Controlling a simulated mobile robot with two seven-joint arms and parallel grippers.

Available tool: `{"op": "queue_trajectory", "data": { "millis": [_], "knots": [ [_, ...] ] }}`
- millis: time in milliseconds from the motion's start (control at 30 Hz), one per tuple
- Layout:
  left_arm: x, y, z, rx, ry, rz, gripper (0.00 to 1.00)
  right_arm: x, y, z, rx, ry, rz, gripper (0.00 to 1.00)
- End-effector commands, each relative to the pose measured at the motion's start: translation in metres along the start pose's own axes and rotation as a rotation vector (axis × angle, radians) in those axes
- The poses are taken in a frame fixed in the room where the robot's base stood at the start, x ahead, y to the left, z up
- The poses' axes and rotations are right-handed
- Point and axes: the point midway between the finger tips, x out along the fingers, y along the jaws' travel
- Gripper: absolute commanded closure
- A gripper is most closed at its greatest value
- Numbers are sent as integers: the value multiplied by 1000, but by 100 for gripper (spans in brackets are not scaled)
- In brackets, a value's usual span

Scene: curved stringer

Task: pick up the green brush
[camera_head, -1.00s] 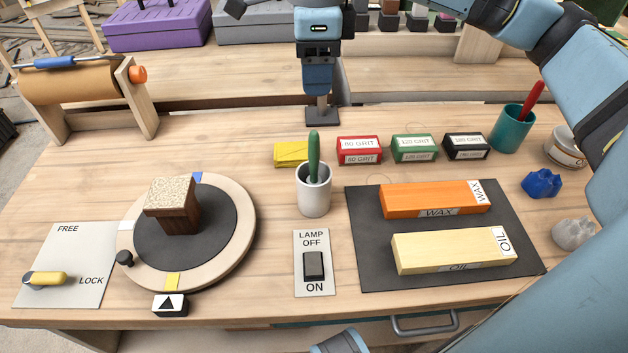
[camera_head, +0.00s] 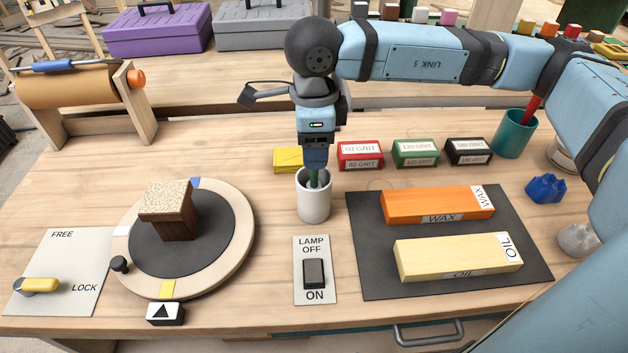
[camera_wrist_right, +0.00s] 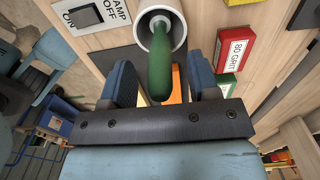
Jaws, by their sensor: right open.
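The green brush (camera_head: 313,180) stands handle up in a white cup (camera_head: 314,206) at the middle of the bench. In the head view my right gripper hides most of the handle. My right gripper (camera_head: 315,168) points down right at the cup's mouth. In the right wrist view the green handle (camera_wrist_right: 159,70) lies between the two open fingers of the gripper (camera_wrist_right: 160,82), with a gap to each side. The cup's rim (camera_wrist_right: 180,25) shows just beyond the fingertips. My left gripper is not in view.
A turntable (camera_head: 240,260) is at left, a lamp switch (camera_head: 314,272) in front. A dark mat (camera_head: 375,270) with wax and oil blocks is at right.

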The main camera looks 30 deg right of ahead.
Motion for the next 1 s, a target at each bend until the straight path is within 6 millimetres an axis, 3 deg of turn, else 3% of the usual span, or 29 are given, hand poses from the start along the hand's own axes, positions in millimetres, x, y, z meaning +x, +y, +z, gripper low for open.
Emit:
{"op": "queue_trajectory", "data": {
  "millis": [233, 400, 500, 800, 1000],
  "knots": [
    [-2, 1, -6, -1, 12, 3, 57, 4, 0, 0, 0, 0, -1, 45],
    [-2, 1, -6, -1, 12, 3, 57, 3, 0, 0, 0, 0, -1, 84],
    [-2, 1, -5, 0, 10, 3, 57, 3, 0, 0, 0, 0, -1, 100],
    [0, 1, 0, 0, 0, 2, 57, 2, 0, 0, 0, -1, -1, 100],
    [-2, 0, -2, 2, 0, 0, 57, -14, 0, 0, 0, -2, -1, 100]
  ]
}}
